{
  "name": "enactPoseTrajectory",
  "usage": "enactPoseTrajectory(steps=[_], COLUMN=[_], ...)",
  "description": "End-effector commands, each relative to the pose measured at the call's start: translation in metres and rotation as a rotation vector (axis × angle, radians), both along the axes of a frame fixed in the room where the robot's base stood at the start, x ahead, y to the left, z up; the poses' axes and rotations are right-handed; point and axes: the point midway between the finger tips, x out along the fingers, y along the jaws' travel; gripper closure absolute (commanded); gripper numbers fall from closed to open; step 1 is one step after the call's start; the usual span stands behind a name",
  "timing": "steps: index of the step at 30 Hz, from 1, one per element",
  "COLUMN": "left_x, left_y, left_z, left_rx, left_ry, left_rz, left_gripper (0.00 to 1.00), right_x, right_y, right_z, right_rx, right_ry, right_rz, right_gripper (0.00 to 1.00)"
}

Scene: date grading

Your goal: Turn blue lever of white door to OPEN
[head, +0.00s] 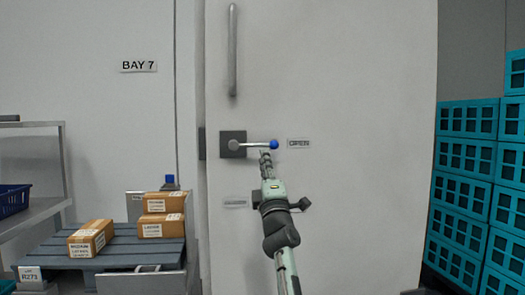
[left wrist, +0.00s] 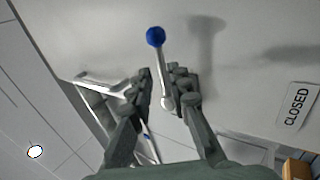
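The white door (head: 330,60) fills the middle of the head view. Its lever (head: 252,145) lies level from a grey square plate, and the blue knob (head: 273,144) at its right end is beside the OPEN label (head: 298,143). My left gripper (head: 265,153) is just below the knob. In the left wrist view, my left gripper (left wrist: 161,75) is open, with fingers on both sides of the silver lever rod and a gap at the left finger. The blue knob (left wrist: 155,37) sticks out beyond the fingertips. A CLOSED label (left wrist: 297,107) shows at right. My right gripper is not in view.
A vertical door handle (head: 232,50) is above the lever. Cartons (head: 162,225) rest on a blue-grey pallet (head: 130,252) at left, near a shelf with a blue basket (head: 13,200). Teal crates (head: 465,160) are stacked at right.

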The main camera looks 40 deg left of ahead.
Motion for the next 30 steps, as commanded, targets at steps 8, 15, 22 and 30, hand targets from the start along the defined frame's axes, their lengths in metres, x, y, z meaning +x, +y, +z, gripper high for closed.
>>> enactPoseTrajectory(steps=[8,15,22,30], left_x=[-0.022,-0.026,-0.026,-0.025], left_y=[-0.027,-0.031,-0.03,-0.03], left_z=[-0.023,-0.026,-0.026,-0.026], left_rx=[-0.001,0.0,0.0,0.0], left_ry=[-0.001,-0.002,-0.002,-0.002], left_rz=[0.0,0.0,0.0,0.0], left_gripper=[0.82,0.82,0.82,0.82], right_x=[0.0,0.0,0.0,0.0], right_y=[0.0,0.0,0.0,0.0], right_z=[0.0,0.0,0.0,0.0], right_rx=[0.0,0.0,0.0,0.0], right_ry=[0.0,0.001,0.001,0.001], right_rz=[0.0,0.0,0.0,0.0], right_gripper=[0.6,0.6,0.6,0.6])
